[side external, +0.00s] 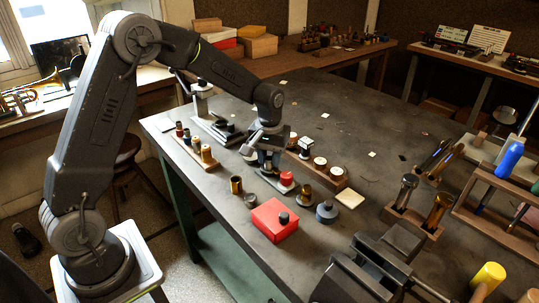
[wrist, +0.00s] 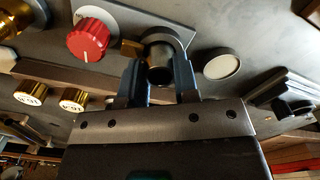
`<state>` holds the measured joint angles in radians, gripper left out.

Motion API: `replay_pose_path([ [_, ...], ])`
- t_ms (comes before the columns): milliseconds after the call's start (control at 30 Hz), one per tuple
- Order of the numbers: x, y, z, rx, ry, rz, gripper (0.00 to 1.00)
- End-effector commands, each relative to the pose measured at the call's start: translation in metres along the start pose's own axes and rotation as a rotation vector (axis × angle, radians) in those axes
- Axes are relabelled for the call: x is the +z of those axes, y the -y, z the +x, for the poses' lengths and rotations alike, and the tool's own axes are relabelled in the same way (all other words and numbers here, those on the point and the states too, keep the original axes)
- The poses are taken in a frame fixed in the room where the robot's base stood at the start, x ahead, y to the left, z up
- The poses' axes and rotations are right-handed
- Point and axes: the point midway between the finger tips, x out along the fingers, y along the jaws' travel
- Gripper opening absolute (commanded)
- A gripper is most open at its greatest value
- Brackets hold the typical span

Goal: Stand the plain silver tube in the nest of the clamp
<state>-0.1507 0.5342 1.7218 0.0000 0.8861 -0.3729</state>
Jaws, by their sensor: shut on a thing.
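My gripper (wrist: 160,78) is shut on the plain silver tube (wrist: 160,72), whose dark open end faces the wrist camera. In the side external view my gripper (side external: 268,158) points down at the clamp, and the tube is mostly hidden between the fingers. The clamp has a pale base plate (wrist: 122,18), a red knob (wrist: 88,38) and a small brass block (wrist: 132,48) beside the tube. A grey ring (wrist: 174,36) shows around the tube's far end. I cannot tell whether the tube's foot is inside the nest or just above it. The red knob also shows in the side view (side external: 286,178).
A wooden rack with white-topped pieces (side external: 320,163) stands close right of the clamp. A brass tube (side external: 236,185), a red box (side external: 268,224) and a grey round pot (side external: 327,212) stand in front. Another wooden rack (side external: 192,148) is left.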

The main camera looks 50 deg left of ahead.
Motion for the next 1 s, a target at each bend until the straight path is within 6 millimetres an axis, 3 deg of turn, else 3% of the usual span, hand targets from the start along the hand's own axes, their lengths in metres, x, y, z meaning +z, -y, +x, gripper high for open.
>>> replay_pose_path([
  [233, 0.0, 0.0, 0.0058, 0.0, -0.001, 0.0, 0.04],
  [267, -0.0001, -0.0001, 0.0054, 0.001, -0.001, 0.0, 0.31],
  [500, 0.0, 0.0, 0.0053, 0.0, -0.001, 0.0, 0.54],
  [700, 0.0, 0.0, 0.0052, 0.0, -0.001, 0.0, 0.58],
  [867, 0.0001, 0.0, 0.0053, 0.0, 0.0, 0.0, 0.74],
  [1000, 0.0, 0.0, 0.0053, 0.0, 0.0, 0.0, 0.75],
])
